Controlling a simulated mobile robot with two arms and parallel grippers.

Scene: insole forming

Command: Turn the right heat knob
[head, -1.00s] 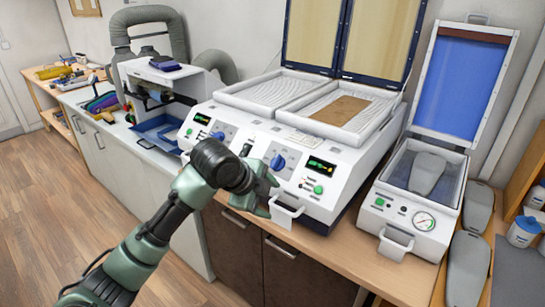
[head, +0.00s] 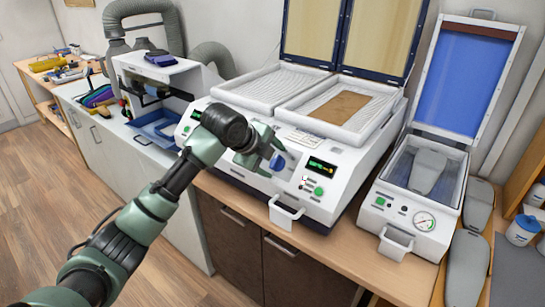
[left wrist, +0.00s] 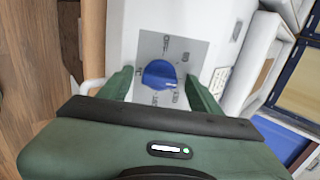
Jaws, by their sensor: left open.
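The right heat knob (head: 278,162) is a blue dial on the sloped front of the white double heating machine (head: 318,205). In the left wrist view the blue knob (left wrist: 160,75) sits on a grey marked dial plate, between the two green fingers. My left gripper (head: 270,152) is open, its fingers around the knob's sides with visible gaps in the left wrist view (left wrist: 158,85). Whether the fingertips reach the knob's depth is hard to tell. The left heat knob is hidden behind my left arm. My right gripper is not in view.
The machine's white front handle (head: 285,213) sticks out below the knob. A green button (head: 319,191) and a lit display (head: 322,166) lie to its right. A smaller press with a blue lid (head: 462,80) stands at the right, and grey insoles (head: 467,265) lie beside it.

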